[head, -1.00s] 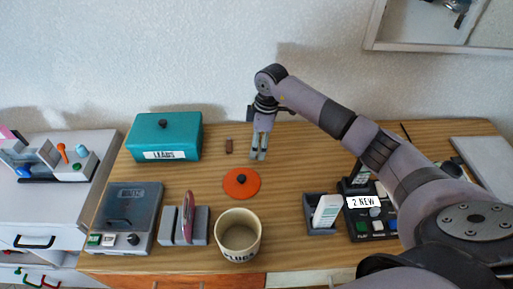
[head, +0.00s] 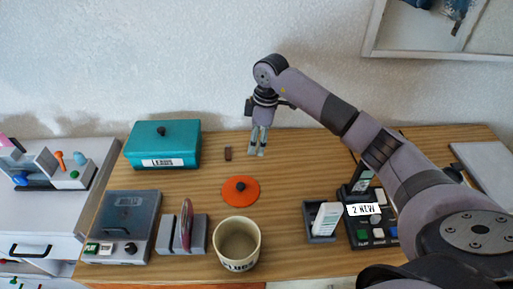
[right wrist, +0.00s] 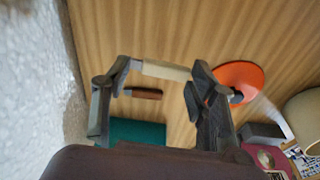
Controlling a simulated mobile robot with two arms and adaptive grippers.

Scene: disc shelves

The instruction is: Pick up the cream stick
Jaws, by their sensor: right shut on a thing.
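The cream stick (right wrist: 165,70) lies across between the two fingertips of my right gripper (right wrist: 160,76) in the right wrist view, one end at each finger. The gripper is shut on it. How far the stick is above the table is hard to tell. My left gripper is not in view.
A brown stick (head: 228,153) lies just left of the gripper. The teal box (head: 185,140), orange lid (head: 252,195) and cream pot (head: 240,268) stand around. A grey slotted holder (head: 199,236) and a button panel (head: 378,240) are farther forward. The wall is close behind.

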